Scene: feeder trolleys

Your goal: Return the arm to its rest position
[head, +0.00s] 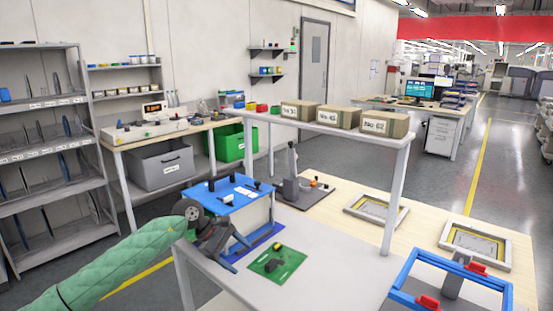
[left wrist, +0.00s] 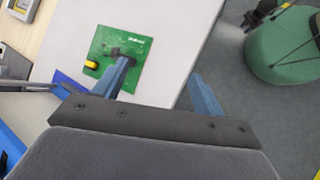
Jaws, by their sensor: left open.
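My left arm, in a green sleeve, comes in from the lower left of the head view. Its gripper (head: 240,252) is open and empty above the near left part of the white table (head: 335,262). In the left wrist view the two blue-grey fingers (left wrist: 165,85) stand wide apart with nothing between them. A green board (head: 278,259) with dark parts lies flat on the table to the right of the gripper. It also shows in the left wrist view (left wrist: 135,72), partly behind one finger. My right gripper is not in view.
A blue-topped box (head: 230,193) stands just behind the gripper. A shelf with several cardboard boxes (head: 345,118) rises over the table. A blue frame (head: 450,290) with red clamps is at the right front.

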